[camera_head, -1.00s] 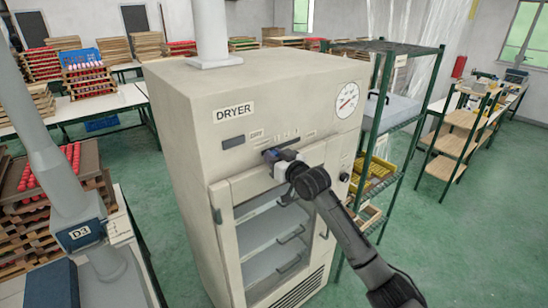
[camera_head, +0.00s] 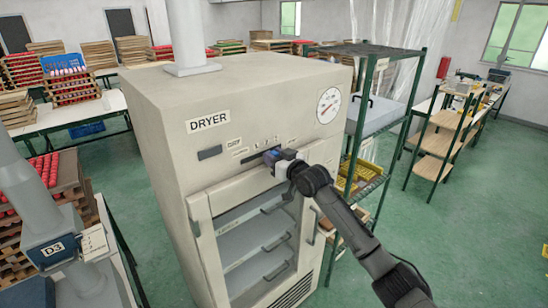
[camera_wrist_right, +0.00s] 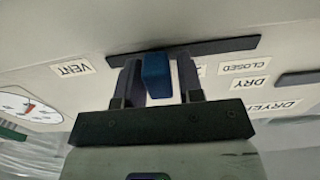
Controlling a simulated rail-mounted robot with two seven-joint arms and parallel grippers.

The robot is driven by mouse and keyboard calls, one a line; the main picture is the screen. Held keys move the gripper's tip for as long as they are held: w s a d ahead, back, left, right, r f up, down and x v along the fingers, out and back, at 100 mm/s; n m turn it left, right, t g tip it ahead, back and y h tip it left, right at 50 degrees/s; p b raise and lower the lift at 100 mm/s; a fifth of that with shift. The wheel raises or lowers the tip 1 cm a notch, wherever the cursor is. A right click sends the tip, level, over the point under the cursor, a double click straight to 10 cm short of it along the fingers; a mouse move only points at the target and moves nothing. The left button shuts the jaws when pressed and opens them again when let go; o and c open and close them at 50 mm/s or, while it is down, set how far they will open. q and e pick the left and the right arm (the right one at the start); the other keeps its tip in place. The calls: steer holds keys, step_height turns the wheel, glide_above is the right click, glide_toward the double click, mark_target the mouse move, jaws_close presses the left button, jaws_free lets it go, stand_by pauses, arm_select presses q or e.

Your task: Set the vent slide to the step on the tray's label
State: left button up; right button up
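The vent slide's blue knob (camera_wrist_right: 156,76) stands in a dark slot (camera_wrist_right: 225,47) on the dryer (camera_head: 165,120) front. My right gripper (camera_head: 277,157) is at this slot, its fingers (camera_wrist_right: 157,82) on both sides of the knob, apparently shut on it. The right wrist view is upside down: the VENT sign (camera_wrist_right: 72,69) is left of the knob, the CLOSED sign (camera_wrist_right: 244,67) right. The knob is part-way along the slot, and the fingers hide some step marks. A small white card (camera_head: 95,243) stands at the lower left; its print is unreadable. My left gripper is out of view.
The dryer's glass door (camera_head: 255,245) with shelves behind it is below the slot. A round dial (camera_head: 329,105) is at its upper right. A green-framed rack (camera_head: 408,95) stands close on the right. A D3 plate (camera_head: 53,249) is at the lower left.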

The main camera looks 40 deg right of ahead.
steer(key=shift+o, duration=1.1)
steer(key=shift+s, duration=0.1)
steer(key=shift+s+f, duration=0.1)
steer(key=shift+s, duration=0.15)
steer(key=s+b, duration=0.2)
steer(key=s, duration=1.1)
steer(key=shift+b, duration=0.4)
